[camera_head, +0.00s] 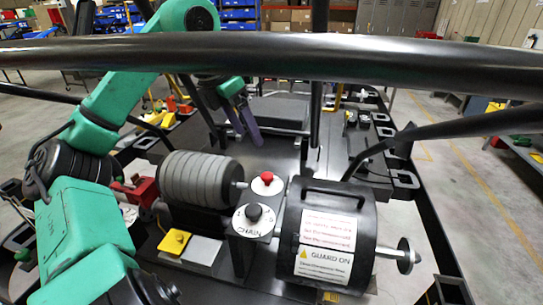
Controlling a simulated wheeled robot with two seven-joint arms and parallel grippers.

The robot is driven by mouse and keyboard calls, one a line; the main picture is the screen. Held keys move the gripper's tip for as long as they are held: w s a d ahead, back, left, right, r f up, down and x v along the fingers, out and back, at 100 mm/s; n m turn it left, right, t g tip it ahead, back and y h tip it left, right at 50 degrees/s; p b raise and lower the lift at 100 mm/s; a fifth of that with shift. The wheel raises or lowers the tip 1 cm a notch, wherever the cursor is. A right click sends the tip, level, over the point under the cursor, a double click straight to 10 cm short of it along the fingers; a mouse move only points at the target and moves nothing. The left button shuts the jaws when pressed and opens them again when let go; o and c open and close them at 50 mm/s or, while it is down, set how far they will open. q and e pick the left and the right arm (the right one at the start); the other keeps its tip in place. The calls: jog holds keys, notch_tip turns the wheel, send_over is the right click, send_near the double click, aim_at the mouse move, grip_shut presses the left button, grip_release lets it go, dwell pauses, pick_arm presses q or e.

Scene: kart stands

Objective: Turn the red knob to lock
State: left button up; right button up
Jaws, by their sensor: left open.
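The red knob (267,177) sits on a round white plate at the top of a small control panel (243,228), in the middle of the head view. My left gripper (243,128) hangs beyond and to the left of the knob in the picture, apart from it. It is open and nothing shows between its fingers. The green left arm comes in from the left and arches over to it. I cannot read from here which position the knob points to. My right gripper is not in view.
A black knob (254,212) sits just below the red one. A ribbed grey cylinder (200,180) stands left of the panel, and a black drum guard (335,238) with labels stands right. A thick dark bar (300,55) crosses the view in front.

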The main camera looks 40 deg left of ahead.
aim_at(267, 176)
pick_arm(q)
jog(key=p+x, duration=0.1)
jog(key=x, duration=0.3)
jog(key=p+x, duration=0.1)
jog(key=x, duration=0.3)
jog(key=p+x, duration=0.1)
jog(key=x, duration=0.3)
jog(key=shift+s+d+f, duration=0.25)
jog(key=shift+s+d, duration=0.1)
jog(key=shift+w+d+f, duration=0.1)
jog(key=shift+f, duration=0.35)
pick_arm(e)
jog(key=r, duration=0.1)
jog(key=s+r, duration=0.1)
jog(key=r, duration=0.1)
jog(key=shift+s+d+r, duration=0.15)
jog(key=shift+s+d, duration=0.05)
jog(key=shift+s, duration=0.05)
pick_arm(q)
jog(key=c, duration=1)
grip_shut()
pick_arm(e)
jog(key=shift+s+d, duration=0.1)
